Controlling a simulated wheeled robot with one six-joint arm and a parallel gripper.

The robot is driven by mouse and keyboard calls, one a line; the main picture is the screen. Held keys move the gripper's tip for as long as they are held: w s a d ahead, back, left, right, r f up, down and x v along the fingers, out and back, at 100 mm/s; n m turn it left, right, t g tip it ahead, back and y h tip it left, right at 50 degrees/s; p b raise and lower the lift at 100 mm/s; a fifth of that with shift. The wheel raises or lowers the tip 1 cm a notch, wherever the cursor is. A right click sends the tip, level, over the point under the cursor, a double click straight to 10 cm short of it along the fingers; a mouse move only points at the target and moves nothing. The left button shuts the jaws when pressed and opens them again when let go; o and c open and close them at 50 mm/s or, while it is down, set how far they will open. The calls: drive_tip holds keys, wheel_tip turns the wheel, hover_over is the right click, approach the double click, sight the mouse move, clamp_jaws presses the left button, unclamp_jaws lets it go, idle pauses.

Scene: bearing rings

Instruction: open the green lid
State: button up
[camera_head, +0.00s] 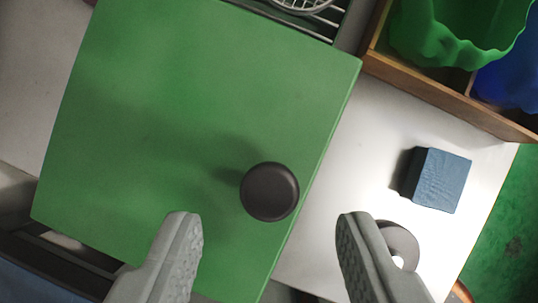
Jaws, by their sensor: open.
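The green lid (150,110) is a large flat square panel that fills the left and middle of the view. It looks shut, lying flat. A dark round knob (269,191) stands on it near its right edge. My gripper (270,225) is open, with one grey finger over the lid and the other to the right of the lid's edge. The knob shows between and just beyond the fingertips. I cannot tell the height of the fingers above the knob.
A blue block (436,180) and a grey ring (401,243), partly hidden by my right finger, lie on the white surface (350,180). A wooden box (440,88) with green and blue containers stands at top right. A metal rack (310,22) lies behind the lid.

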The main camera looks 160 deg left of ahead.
sight(173, 145)
drive_tip(key=shift+x, duration=1.45)
clamp_jaws()
